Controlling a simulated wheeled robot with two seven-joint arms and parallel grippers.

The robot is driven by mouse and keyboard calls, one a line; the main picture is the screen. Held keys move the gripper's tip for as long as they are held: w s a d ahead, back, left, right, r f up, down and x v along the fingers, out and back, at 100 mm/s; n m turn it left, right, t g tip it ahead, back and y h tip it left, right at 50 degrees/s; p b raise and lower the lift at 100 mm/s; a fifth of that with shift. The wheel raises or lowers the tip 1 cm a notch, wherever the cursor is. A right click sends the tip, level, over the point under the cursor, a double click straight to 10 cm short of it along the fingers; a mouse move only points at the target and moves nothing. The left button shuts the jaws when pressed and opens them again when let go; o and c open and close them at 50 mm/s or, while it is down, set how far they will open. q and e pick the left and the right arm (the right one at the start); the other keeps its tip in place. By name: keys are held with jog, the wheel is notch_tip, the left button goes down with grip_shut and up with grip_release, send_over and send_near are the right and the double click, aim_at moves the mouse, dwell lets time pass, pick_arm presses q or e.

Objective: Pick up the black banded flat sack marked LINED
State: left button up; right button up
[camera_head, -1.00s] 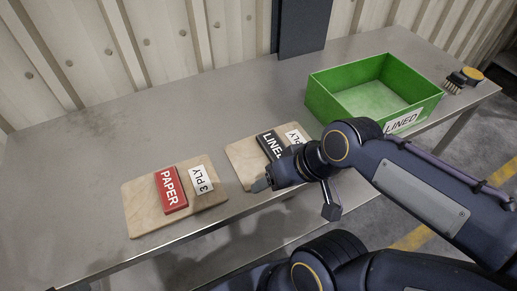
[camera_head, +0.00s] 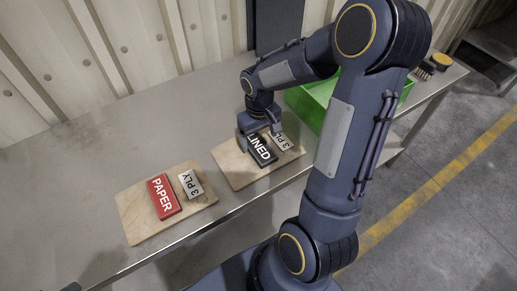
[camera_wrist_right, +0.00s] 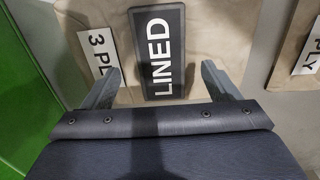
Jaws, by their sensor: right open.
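The black flat sack marked LINED (camera_head: 262,151) lies on the right wooden board (camera_head: 232,172), beside a white 3 PLY label (camera_head: 282,141). My right gripper (camera_head: 260,141) is over the sack's far end, open and empty. In the right wrist view the sack (camera_wrist_right: 157,45) lies between the lines of the two open fingers (camera_wrist_right: 160,84), with space on both sides. Whether the fingers are down at the sack's height is hard to tell. My left gripper does not show clearly.
A red sack marked PAPER (camera_head: 163,196) and another 3 PLY label (camera_head: 191,184) lie on the left board (camera_head: 136,229). A green crate (camera_head: 302,104) stands right, partly hidden by my right arm. A brush (camera_head: 426,70) lies beyond. The table's left is clear.

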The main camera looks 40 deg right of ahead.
aim_at(259, 146)
jog(key=shift+w+f, duration=0.15)
jog(key=shift+f, duration=1.8)
jog(key=c, duration=1.1)
